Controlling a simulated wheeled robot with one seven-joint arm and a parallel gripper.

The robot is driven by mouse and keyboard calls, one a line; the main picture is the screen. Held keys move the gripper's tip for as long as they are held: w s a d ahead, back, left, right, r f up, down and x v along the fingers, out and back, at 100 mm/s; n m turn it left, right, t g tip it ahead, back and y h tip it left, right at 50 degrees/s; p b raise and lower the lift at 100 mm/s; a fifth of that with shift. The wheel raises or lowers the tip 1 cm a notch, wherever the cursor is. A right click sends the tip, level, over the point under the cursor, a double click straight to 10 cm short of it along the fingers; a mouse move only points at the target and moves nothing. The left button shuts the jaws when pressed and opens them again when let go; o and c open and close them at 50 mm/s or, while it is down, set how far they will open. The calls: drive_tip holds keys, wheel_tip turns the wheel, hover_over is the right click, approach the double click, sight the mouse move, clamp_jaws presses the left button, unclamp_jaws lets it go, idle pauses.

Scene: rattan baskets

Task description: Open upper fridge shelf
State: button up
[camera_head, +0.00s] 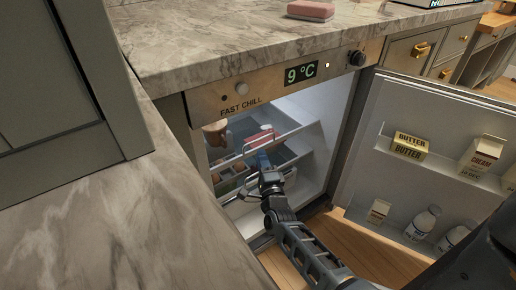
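The under-counter fridge (192,104) stands with its door (350,185) swung wide to the right. Inside, the upper shelf (291,132) has a pale front edge and bears a red and white package (258,138) and a brownish item (216,132). A lower shelf or bin with small packages (226,186) shows beneath it. My gripper (263,162) reaches into the fridge from below right, close under the front edge of the upper shelf. Its fingers are small and dark here, so I cannot tell whether they touch the shelf or are open.
The open door's racks hold a butter box (409,145), a cream carton (481,155) and bottles (423,222). A marble counter (210,40) runs above the fridge, with a pink block (311,10) on it. Another marble surface (120,220) and a grey cabinet (50,80) bound the left side.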

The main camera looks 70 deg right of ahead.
sight(258, 140)
drive_tip(key=shift+m, duration=0.3)
drive_tip(key=shift+s+d+b+x, duration=0.15)
drive_tip(key=shift+b+x, duration=0.15)
drive_tip(key=shift+x, duration=1.9)
drive_tip(key=shift+s+d+b+x, duration=0.15)
drive_tip(key=shift+b+x, duration=0.15)
drive_tip(key=shift+x, duration=1.9)
drive_tip(key=shift+f, duration=0.15)
clamp_jaws()
